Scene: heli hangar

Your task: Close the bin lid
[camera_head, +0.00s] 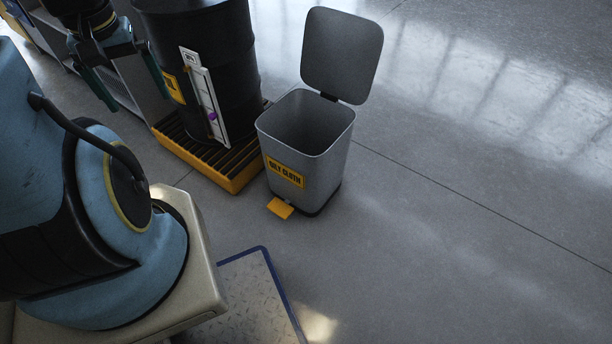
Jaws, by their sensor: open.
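A grey bin (317,177) with a yellow "OILY CLOTH" label stands upright on the floor, right of the black drum. Its lid (341,54) is raised, standing nearly upright from the hinge at the back rim. The inside of the bin looks dark, and I see nothing in it. A yellow pedal (280,208) sticks out at the bin's front foot. My gripper (134,92) is at the upper left with its fingers apart and nothing between them. It is well left of the bin and lid, in front of the drum's left side, touching neither.
A black drum (224,50) stands on a yellow spill pallet (232,178) close beside the bin. A long white gauge-like panel (206,100) is on the drum's front. A blue-edged plate (250,300) lies on the floor. The floor right of the bin is clear.

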